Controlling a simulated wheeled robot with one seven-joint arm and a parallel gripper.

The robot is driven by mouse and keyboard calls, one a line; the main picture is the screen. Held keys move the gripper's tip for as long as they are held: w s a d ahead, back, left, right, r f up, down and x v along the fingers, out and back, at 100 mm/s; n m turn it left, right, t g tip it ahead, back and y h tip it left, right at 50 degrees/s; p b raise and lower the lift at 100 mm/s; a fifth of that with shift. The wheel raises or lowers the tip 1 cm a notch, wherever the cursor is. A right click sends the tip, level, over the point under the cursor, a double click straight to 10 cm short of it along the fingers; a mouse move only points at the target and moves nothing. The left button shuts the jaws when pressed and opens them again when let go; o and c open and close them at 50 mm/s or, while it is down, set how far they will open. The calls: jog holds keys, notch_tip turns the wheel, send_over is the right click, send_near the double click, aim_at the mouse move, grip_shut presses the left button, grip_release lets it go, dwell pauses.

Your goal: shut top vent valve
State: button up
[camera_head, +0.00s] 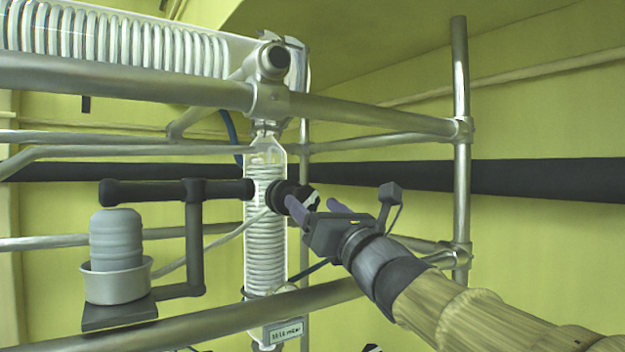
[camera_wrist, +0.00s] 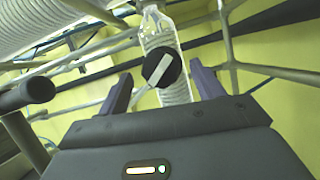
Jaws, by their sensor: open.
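The valve is a black round knob with a pale bar handle across it. In the wrist view the knob (camera_wrist: 161,67) lies between and beyond my two fingers, its bar slanting. In the head view the black knob (camera_head: 286,197) sits on the right side of the vertical glass coil column (camera_head: 266,240). My gripper (camera_head: 311,205) is open in the head view, with its purple fingertips close to the knob from the right, partly covering it. In the wrist view my gripper (camera_wrist: 160,88) has its fingers spread on either side of the knob. I cannot tell whether they touch it.
A metal pipe frame (camera_head: 380,117) surrounds the column, with a horizontal glass coil (camera_head: 120,45) at the upper left. A black pipe arm (camera_head: 150,192) and a grey cylinder in a white cup (camera_head: 117,285) stand at left. Free room lies right of the upright pole (camera_head: 461,200).

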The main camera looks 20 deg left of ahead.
aim_at(309, 202)
jog(key=p+x, duration=0.2)
jog(key=x, duration=0.2)
jog(key=shift+w+a+r+p, duration=0.15)
jog(key=shift+r+p, duration=0.05)
jog(key=shift+p, duration=0.1)
jog(key=shift+w+a, duration=0.15)
jog(key=shift+a, duration=0.05)
jog(key=c, duration=1)
jog(key=shift+f, duration=0.1)
jog(key=shift+f+m+b, duration=0.1)
jog(key=shift+m+b, duration=0.5)
jog(key=shift+b, duration=0.25)
